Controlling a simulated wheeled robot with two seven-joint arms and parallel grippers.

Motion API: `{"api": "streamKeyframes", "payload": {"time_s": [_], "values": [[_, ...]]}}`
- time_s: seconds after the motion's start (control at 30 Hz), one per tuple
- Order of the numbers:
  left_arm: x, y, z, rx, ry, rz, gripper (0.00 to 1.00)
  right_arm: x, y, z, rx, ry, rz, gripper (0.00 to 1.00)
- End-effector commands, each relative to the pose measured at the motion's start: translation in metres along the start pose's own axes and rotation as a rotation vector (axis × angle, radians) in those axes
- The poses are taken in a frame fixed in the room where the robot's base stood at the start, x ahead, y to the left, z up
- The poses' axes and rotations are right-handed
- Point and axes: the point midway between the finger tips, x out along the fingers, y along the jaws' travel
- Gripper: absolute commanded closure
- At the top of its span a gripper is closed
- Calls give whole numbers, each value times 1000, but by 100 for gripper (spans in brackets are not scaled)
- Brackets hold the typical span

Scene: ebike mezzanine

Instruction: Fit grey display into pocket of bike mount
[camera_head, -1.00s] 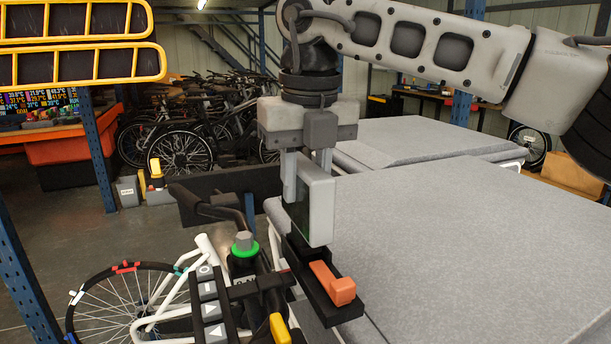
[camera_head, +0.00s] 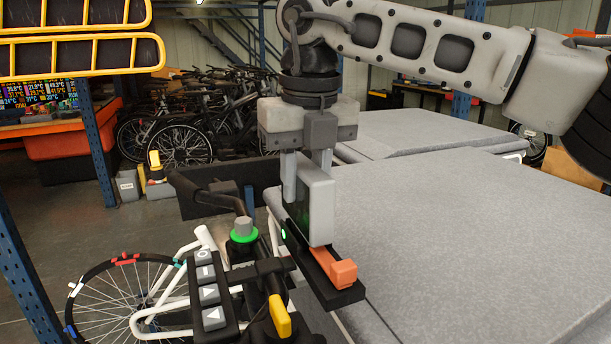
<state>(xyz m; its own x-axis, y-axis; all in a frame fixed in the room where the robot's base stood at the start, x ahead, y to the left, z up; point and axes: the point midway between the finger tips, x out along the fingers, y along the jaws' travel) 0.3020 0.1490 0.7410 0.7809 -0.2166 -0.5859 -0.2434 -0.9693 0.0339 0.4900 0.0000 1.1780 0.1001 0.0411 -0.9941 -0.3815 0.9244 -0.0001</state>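The grey display (camera_head: 322,210) is upright, with its dark face turned left. My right gripper (camera_head: 305,175) points straight down and is shut on its upper part. The bike mount (camera_head: 345,297), a black tray with an orange latch (camera_head: 340,270), is at the handlebar. The display's lower end is at the mount, behind the latch. The pocket is hidden, so I cannot tell whether the display is seated. A small green light (camera_head: 284,233) glows at the display's lower left. My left gripper is not in view.
The handlebar has a grey button with a green ring (camera_head: 244,232), a keypad (camera_head: 210,292) and a yellow lever (camera_head: 279,316) close left of the mount. Large grey padded surfaces (camera_head: 470,230) lie to the right. A yellow-railed black object (camera_head: 80,55) hangs upper left.

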Motion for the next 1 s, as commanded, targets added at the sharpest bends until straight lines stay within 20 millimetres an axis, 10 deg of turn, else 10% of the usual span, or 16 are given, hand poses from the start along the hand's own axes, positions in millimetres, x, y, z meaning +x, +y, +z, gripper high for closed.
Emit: {"api": "streamKeyframes", "payload": {"time_s": [0.67,1.0], "values": [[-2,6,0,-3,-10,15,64,0,0,0,0,0,0,46],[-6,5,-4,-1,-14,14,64,-83,1,0,1,-4,1,46]]}}
